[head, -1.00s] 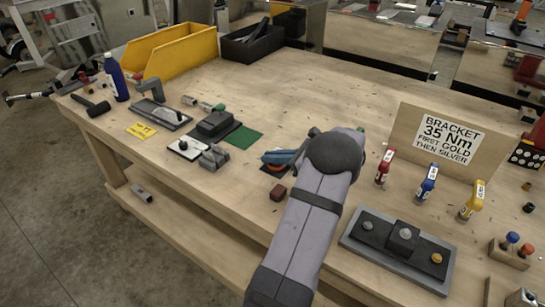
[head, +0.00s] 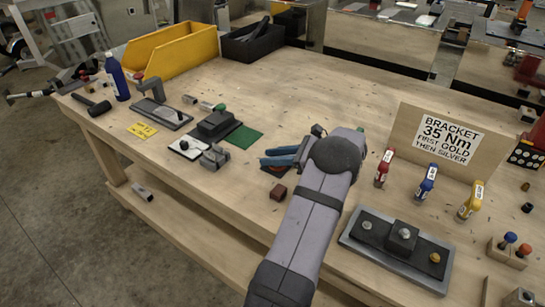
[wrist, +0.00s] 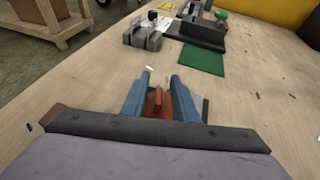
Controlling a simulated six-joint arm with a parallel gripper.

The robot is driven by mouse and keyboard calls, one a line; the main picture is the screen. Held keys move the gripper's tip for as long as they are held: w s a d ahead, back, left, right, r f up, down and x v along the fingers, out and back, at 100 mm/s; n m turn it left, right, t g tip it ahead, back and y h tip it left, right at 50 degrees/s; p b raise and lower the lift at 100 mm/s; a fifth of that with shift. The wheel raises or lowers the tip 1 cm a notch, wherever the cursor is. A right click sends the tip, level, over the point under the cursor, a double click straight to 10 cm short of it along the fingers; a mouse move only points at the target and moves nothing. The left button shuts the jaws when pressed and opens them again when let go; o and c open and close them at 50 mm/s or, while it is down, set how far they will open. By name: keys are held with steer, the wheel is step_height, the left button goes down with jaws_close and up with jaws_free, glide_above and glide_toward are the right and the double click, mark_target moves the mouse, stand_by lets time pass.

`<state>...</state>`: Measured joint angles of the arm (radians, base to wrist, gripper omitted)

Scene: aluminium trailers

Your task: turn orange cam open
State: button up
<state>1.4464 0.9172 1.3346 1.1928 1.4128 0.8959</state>
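The orange cam (wrist: 157,103) shows in the wrist view as a small upright orange-red piece between the two blue fingers of my gripper (wrist: 161,77). The fingers are apart, one on each side of it, and I cannot make out any contact. The cam's lower part is hidden by my gripper body. In the head view my gripper (head: 265,156) points left, low over a small dark plate (head: 273,171), with its blue fingers spread. The cam cannot be made out there.
A dark red block (head: 278,192) lies just in front of my gripper. A green mat (head: 242,138) and grey clamp (head: 214,157) lie to the left.

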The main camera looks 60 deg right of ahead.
steer(key=shift+r, duration=0.1)
step_height(320, 180, up, 10)
steer(key=b, duration=0.1)
stand_by(0.5)
steer(key=w+a+r+n+g+y+p, duration=0.25)
steer(key=w+a+r+p, duration=0.2)
steer(key=r+p, duration=0.7)
steer(key=s+d+f+m+g+h+p, duration=0.1)
steer(key=s+d+f+g+h, duration=0.1)
steer(key=f, duration=0.4)
steer(key=s+d+f+m+g+h+p, duration=0.1)
steer(key=s+d+f+g+h, duration=0.1)
steer(key=s+f, duration=0.5)
steer(key=shift+s+d+f+g+h+p, duration=0.3)
steer(key=shift+d+g, duration=0.55)
steer(key=shift+g, duration=0.4)
